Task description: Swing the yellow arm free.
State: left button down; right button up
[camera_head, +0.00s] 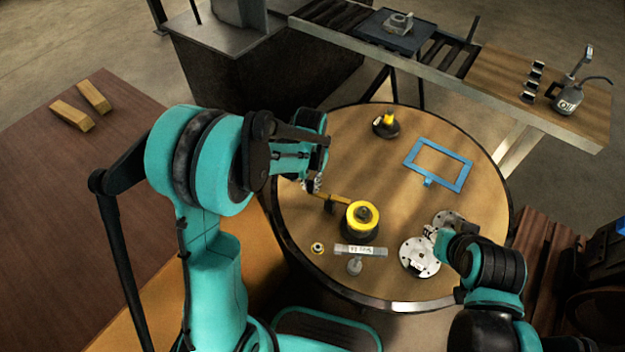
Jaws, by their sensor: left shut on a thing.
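The yellow arm (333,198) is a short bar reaching left from a black device with a yellow round top (363,212) on the round wooden table. My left gripper (312,186) is at the bar's outer left end and is shut on it; the fingers are partly hidden behind my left wrist. My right gripper (432,235) is low over the silver round plates at the table's right front. Its fingers are small and blend with the plates, so I cannot tell their opening.
On the round table (315,240) are a blue frame (438,165), a small black device with a yellow top (387,122), silver plates (419,257), a labelled bar (360,251) and a small brass ring (318,248). A bench (500,80) with an oil can (568,98) stands behind.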

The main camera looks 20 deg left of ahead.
pick_arm(q)
jog(key=shift+s+d+n, duration=0.15)
jog(key=shift+s+n, duration=0.5)
jog(key=shift+n, duration=0.5)
jog(key=shift+s+d+n, duration=0.15)
jog(key=shift+s+n, duration=0.45)
jog(key=shift+n, duration=0.6)
jog(key=shift+s+d+n, duration=0.15)
jog(key=shift+s+n, duration=0.5)
jog(key=shift+n, duration=0.5)
jog(key=c, duration=1.4)
grip_release()
jog(key=shift+c, duration=0.2)
notch_tip(320, 180, up, 12)
